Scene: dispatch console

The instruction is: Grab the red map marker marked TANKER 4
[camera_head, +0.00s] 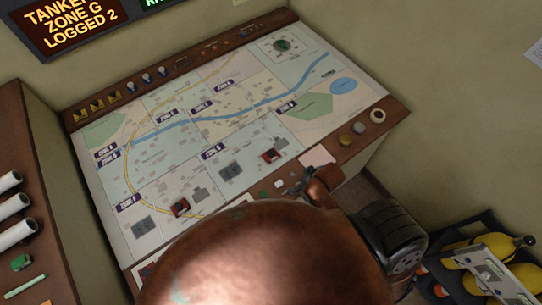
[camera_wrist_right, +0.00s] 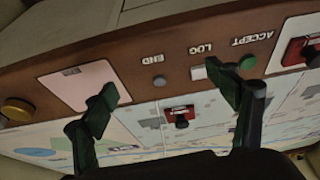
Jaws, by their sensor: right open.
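In the head view, one red marker (camera_head: 271,155) sits on the map's right front part and another red marker (camera_head: 180,207) sits further left. Their lettering is too small to read, so I cannot tell which is TANKER 4. My right gripper (camera_head: 303,184) is over the console's front edge, nearer than the right-hand marker. In the right wrist view, my right gripper (camera_wrist_right: 172,95) is open and empty. A red marker (camera_wrist_right: 180,113) shows between and beyond its fingers, apart from them. Another red piece (camera_wrist_right: 299,50) is at the right edge. My left gripper is not in view.
The map board (camera_head: 300,75) is tilted in the picture. Its front rim holds END (camera_wrist_right: 159,81), LOG and ACCEPT buttons and a pink pad (camera_wrist_right: 80,85). Yellow cylinders (camera_head: 520,272) lie at lower right. My arm hides part of the front rim.

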